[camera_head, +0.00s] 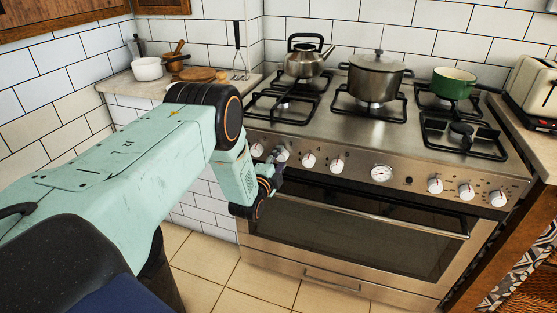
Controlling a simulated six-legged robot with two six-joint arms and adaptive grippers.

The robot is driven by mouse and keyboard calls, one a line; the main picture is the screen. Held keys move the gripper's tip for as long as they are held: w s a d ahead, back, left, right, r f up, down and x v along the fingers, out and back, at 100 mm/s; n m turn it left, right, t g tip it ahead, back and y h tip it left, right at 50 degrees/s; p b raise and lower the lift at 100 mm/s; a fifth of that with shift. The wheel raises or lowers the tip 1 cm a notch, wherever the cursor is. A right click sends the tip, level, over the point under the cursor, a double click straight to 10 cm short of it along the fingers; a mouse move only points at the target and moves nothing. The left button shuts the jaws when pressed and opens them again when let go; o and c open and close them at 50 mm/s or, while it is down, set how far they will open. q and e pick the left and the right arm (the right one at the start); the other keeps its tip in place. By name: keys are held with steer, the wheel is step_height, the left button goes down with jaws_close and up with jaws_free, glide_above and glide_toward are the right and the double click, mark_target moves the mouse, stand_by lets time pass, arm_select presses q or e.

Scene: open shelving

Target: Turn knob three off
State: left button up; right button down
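The stove's front panel carries a row of white knobs. On the left side are a far-left knob (256,150), a second knob (281,155), a third from the left (309,160) and a fourth (337,166). Three more knobs (466,191) sit right of a round dial (381,172). The labels are too small to read surely. My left gripper (275,174) is just below and in front of the second knob from the left; contact cannot be told. Its fingers are small, dark and partly hidden, so their opening is unclear. My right gripper is out of view.
A kettle (304,60), a steel pot (375,79) and a green pan (454,83) stand on the hob. The oven handle (370,212) juts out below the knobs. A toaster (533,92) is at right, and a white pot (147,69) on the left counter.

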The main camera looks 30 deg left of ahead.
arm_select(q)
steer(key=shift+o, duration=1.1)
steer(key=v, duration=1.1)
steer(key=shift+s, duration=0.45)
steer(key=shift+d, duration=0.1)
